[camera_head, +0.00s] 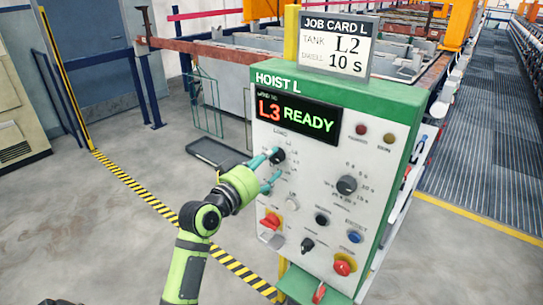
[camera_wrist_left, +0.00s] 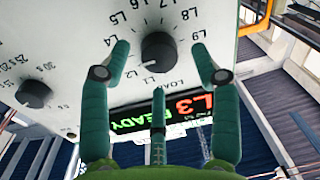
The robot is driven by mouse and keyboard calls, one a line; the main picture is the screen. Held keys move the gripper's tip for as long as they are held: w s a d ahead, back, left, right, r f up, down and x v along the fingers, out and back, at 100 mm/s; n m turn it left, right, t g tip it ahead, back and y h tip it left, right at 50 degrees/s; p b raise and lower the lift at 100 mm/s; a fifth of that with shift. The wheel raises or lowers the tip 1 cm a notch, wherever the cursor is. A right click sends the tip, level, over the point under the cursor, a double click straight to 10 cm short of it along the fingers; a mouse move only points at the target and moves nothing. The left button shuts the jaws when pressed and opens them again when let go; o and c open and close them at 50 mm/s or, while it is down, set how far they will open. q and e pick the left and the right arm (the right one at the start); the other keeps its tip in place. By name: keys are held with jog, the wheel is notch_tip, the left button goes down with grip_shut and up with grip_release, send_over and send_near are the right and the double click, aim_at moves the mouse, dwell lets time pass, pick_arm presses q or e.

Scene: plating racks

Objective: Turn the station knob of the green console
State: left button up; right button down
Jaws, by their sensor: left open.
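The green console (camera_head: 330,150) labelled HOIST L has a green top and a white face. Its display (camera_head: 297,114) reads "L3 READY". The dark round station knob (camera_head: 278,156) is at the upper left of the face, below the display. It also shows in the left wrist view (camera_wrist_left: 158,52), ringed by LOAD and L labels, with a pale mark at its lower left. My left gripper (camera_head: 271,168) is open at the knob, with a finger on either side (camera_wrist_left: 162,52) and a third finger below in that view. Gaps show between the side fingers and the knob. My right gripper is out of view.
A job card (camera_head: 338,45) on top reads tank L2, 10 s. Another dark dial (camera_head: 346,185) is to the right. Small buttons and red switches (camera_head: 343,265) are lower on the face. The floor (camera_head: 80,220) at left is clear, crossed by a striped line.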

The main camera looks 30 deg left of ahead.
pick_arm(q)
jog(key=shift+w+d, duration=0.1)
jog(key=shift+w, duration=0.8)
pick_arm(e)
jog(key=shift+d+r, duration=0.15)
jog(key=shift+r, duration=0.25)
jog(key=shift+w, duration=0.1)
pick_arm(q)
jog(key=c, duration=1.1)
jog(key=shift+c, duration=0.2)
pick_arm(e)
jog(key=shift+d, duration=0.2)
